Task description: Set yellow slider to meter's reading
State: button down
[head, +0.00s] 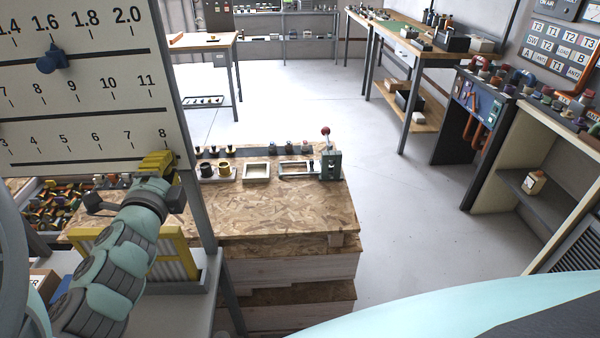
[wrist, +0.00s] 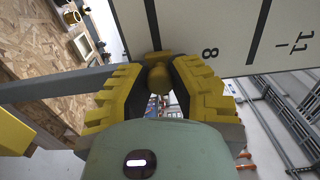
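A white panel (head: 80,90) with printed scales and dark slots stands at the left in the head view. My gripper (head: 157,163) is at its lower right edge, just below the 8 of the bottom scale. In the wrist view, the yellow slider (wrist: 158,75) sits between the two yellow fingertips of my gripper (wrist: 159,72), which close in on both its sides. The 8 is printed to its right there. In the head view the gripper hides the slider. A blue slider (head: 52,60) sits near 1.6 on a higher scale. No meter face can be made out.
A chipboard bench (head: 270,210) with cups, trays and a red-knobbed lever (head: 328,150) stands right of the panel. A grey post (head: 195,200) runs beside the panel. Racks with knobs and cables line the right. The floor (head: 320,100) between is clear.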

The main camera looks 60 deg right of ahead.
aim_at(165, 171)
jog(key=c, duration=1.1)
grip_release()
jog(key=shift+s+d, duration=0.2)
jog(key=shift+s, duration=0.05)
jog(key=shift+c, duration=0.2)
jog(key=o, duration=0.4)
jog(key=shift+a, duration=0.15)
jog(key=v, duration=0.5)
jog(key=shift+a, duration=0.25)
jog(key=shift+v, duration=0.95)
jog(key=shift+s+d, duration=0.1)
